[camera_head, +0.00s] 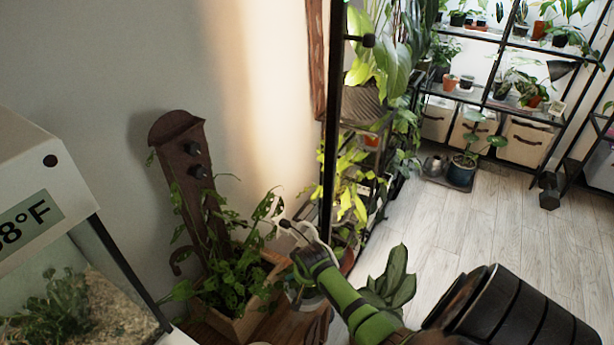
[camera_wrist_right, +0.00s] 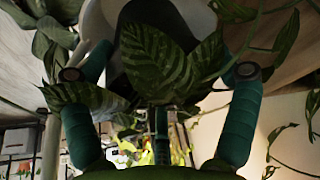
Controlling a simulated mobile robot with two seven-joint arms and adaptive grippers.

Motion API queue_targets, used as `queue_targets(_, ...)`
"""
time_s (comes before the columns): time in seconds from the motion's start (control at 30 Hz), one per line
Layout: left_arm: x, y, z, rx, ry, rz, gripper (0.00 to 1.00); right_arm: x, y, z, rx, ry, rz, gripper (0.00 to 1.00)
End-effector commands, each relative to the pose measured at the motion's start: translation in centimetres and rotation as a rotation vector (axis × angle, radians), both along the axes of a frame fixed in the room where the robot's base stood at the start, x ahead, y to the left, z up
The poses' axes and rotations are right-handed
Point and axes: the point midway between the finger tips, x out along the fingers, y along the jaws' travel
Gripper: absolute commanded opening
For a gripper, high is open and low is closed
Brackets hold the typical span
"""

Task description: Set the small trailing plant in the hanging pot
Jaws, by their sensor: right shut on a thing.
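My right arm reaches in from the lower right in the head view, with its gripper (camera_head: 300,236) beside the trailing foliage near the wall. In the right wrist view, the right gripper (camera_wrist_right: 160,74) has its two teal fingers on either side of a small plant with striped leaves (camera_wrist_right: 158,62). It is shut on this plant; the leaves cover much of the grip. A dark pot-like shape (camera_wrist_right: 150,14) shows behind the leaves, with a pale curved surface around it. I cannot tell whether that surface is the hanging pot. My left gripper is not in view.
A wooden planter (camera_head: 238,328) with trailing stems stands by a brown wall bracket (camera_head: 185,150). A glass terrarium (camera_head: 60,290) with a temperature display is at left. A black shelf post (camera_head: 331,130) rises close behind my gripper.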

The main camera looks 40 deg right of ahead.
Motion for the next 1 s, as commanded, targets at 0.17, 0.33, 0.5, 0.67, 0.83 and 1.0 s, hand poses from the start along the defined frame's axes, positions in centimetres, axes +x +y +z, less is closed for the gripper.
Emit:
queue_targets(0.17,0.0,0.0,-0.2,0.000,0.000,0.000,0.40,0.1,0.0,-0.5,0.000,-0.002,0.000,0.41)
queue_targets(0.33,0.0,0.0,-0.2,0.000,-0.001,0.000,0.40,0.1,0.0,-0.6,0.000,-0.001,0.000,1.00)
queue_targets(0.5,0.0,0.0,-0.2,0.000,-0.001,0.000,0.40,0.0,0.0,-0.6,0.000,-0.001,0.000,1.00)
queue_targets(0.67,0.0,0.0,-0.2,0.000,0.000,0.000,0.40,0.0,0.0,-0.5,0.000,-0.001,0.000,1.00)
queue_targets(0.83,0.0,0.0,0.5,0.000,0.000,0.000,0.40,0.1,0.0,1.1,-0.002,-0.002,0.001,1.00)
queue_targets(1.0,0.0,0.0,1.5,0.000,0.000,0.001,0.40,-0.9,0.7,3.9,-0.001,-0.003,0.000,1.00)
